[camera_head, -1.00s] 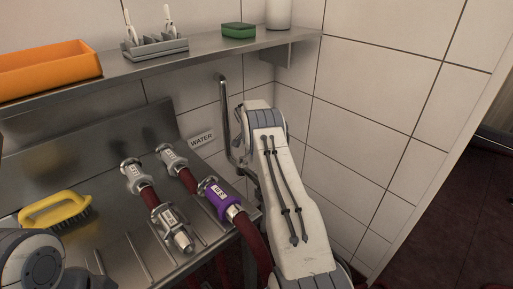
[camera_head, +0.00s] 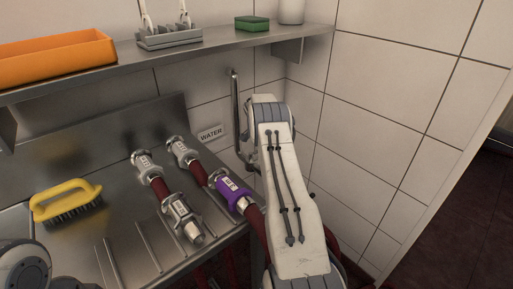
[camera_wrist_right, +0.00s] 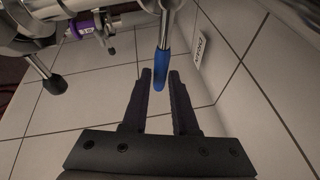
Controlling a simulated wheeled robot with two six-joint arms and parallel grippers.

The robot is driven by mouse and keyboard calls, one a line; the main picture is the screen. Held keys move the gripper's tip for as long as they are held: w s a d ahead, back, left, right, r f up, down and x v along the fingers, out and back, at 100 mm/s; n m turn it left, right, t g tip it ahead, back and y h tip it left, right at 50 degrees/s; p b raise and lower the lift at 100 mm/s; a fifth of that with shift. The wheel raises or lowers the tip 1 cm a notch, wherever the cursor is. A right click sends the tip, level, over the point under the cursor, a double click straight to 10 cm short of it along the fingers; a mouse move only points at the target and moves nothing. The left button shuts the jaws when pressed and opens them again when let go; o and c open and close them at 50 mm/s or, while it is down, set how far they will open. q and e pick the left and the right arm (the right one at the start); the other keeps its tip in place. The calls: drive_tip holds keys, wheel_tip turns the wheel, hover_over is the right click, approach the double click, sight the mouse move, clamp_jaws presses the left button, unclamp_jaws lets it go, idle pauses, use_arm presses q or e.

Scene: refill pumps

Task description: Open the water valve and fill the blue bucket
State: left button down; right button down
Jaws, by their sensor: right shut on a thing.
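In the right wrist view, my right gripper (camera_wrist_right: 160,80) has its dark fingers on either side of the blue grip (camera_wrist_right: 161,66) of a metal lever, the valve handle, and is shut on it. In the head view my right forearm hides this gripper and the handle. The WATER sign (camera_head: 211,133) is on the tiled wall beside a vertical metal pipe (camera_head: 236,110); the sign also shows in the wrist view (camera_wrist_right: 202,48). The blue bucket is not in view. Part of my left arm shows at the lower left, but its gripper is out of view.
The steel counter (camera_head: 120,245) holds hose couplings (camera_head: 184,222), one with a purple collar (camera_head: 231,190), and a yellow brush (camera_head: 66,201). A shelf (camera_head: 200,57) above carries an orange bin (camera_head: 55,58), a utensil rack (camera_head: 168,38) and a green sponge (camera_head: 252,23).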

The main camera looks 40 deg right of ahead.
drive_tip(key=shift+s+a+m+g+b, duration=0.2)
drive_tip(key=shift+s+m+g+b, duration=0.25)
drive_tip(key=shift+m+b, duration=0.2)
drive_tip(key=c, duration=0.7)
unclamp_jaws()
drive_tip(key=v, duration=1)
drive_tip(key=shift+s+a+r, duration=0.15)
drive_tip(key=shift+r, duration=0.05)
